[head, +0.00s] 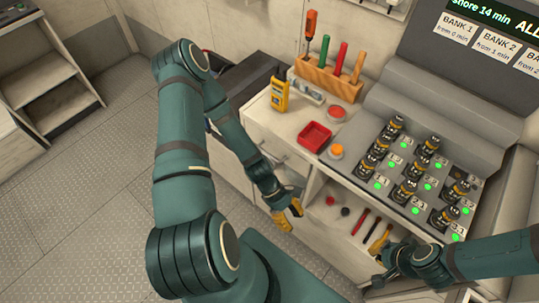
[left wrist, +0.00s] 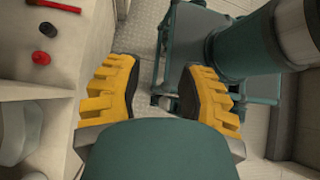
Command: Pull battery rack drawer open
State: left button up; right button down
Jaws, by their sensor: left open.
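The battery rack (head: 425,177) is a sloped grey panel on the bench, with several black-and-yellow cells and green lights. Below its front edge is an open compartment (head: 335,240) with red and black knobs and long tools; I cannot tell whether it is a drawer or a shelf. My left gripper (head: 288,214), with yellow fingers, hangs beside the bench front, left of that compartment. In the left wrist view its fingers (left wrist: 158,88) are apart, with nothing between them. My right gripper (head: 383,270) is low in front of the rack; its fingers are not clear.
The bench top holds a red tray (head: 314,136), an orange button (head: 336,150), a yellow meter (head: 280,94) and a wooden tool block (head: 328,78). A pale bench front (head: 285,158) lies behind my left forearm. The patterned floor (head: 90,190) at left is clear.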

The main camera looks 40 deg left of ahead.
pick_arm(q)
jog(key=a+n+t+h, duration=0.1)
jog(key=n+h, duration=0.1)
jog(key=n, duration=0.1)
jog(key=n+t+y+b, duration=0.2)
jog(key=n+t+y, duration=0.1)
jog(key=n+t, duration=1.9)
send_near(269, 155)
jog(key=w+d+r+n+g, duration=0.1)
jog(key=w, duration=0.2)
jog(key=w+d+r+n+g, duration=0.1)
jog(key=w+n, duration=0.1)
jog(key=w+d+r+n+g, duration=0.1)
jog(key=w+r, duration=0.1)
jog(key=w, duration=0.1)
jog(key=shift+w+g, duration=0.3)
jog(key=shift+w, duration=0.05)
jog(key=shift+o, duration=0.3)
grip_shut()
